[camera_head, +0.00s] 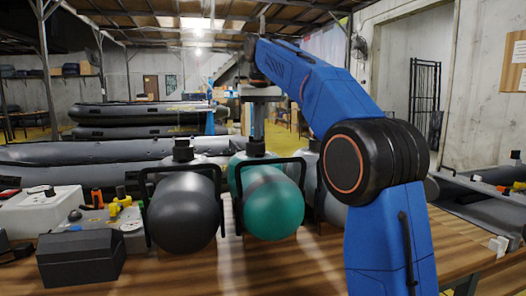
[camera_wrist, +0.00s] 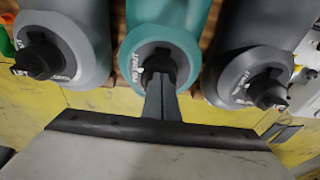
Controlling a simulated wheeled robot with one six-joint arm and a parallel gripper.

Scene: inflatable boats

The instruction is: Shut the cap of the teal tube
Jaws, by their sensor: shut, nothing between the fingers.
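The teal tube (camera_head: 273,209) lies on the wooden table in the middle of the head view, with a black frame around it. In the wrist view its rounded end (camera_wrist: 184,40) carries a black cap (camera_wrist: 159,57) on a grey collar. My gripper (camera_wrist: 160,82) is shut and empty, its fingertips right at this cap and partly covering it. I cannot tell whether they touch, or whether the cap is fully closed. In the head view my gripper (camera_head: 256,134) points down just above the cap (camera_head: 255,149).
A dark grey tube (camera_head: 182,212) stands close at the left and a lighter grey one (camera_head: 331,208) at the right, partly behind my arm. Both have black caps in the wrist view. A black box (camera_head: 80,258) and a white case (camera_head: 42,210) are at the far left. The front table is clear.

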